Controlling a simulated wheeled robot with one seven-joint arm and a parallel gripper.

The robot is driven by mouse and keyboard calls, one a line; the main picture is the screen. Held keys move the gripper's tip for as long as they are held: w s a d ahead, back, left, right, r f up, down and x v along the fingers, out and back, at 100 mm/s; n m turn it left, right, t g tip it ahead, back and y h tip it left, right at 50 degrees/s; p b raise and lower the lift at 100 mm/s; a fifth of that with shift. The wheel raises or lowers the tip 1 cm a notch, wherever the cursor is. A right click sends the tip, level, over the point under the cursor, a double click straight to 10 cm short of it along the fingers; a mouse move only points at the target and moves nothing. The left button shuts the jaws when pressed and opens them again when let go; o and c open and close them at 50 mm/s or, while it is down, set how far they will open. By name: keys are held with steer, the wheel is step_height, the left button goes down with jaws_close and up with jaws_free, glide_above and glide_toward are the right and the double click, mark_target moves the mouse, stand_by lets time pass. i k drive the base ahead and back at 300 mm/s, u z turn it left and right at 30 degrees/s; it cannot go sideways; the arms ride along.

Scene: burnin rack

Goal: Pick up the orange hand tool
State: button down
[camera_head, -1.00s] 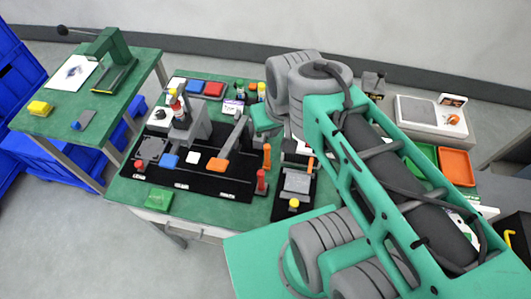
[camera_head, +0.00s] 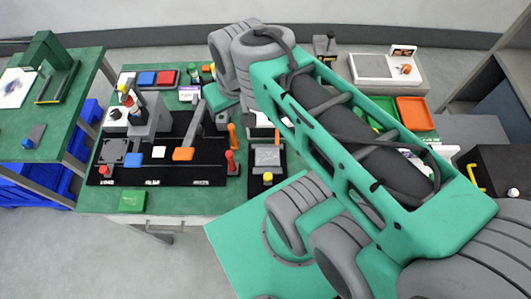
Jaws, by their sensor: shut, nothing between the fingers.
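An orange-handled hand tool (camera_head: 232,137) stands roughly upright at the right side of the black mat (camera_head: 205,175), just behind a red-handled one (camera_head: 231,163). My gripper (camera_head: 222,120) is small in view, below my green wrist, close behind and left of the orange handle. It looks shut, with nothing visible in it. A gap between it and the handle is hard to judge. My large green and grey arm covers much of the right half of the view.
An orange block (camera_head: 183,154) and a blue block (camera_head: 133,160) lie on the mat. A grey fixture (camera_head: 267,156) with a yellow knob stands right of the handles. Green and orange bins (camera_head: 414,114) are at the right. A side table (camera_head: 50,140) stands left.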

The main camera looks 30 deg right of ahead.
mark_target(235, 143)
steer(key=k, duration=0.5)
steer(key=u, duration=1.6)
steer(key=i, duration=0.45)
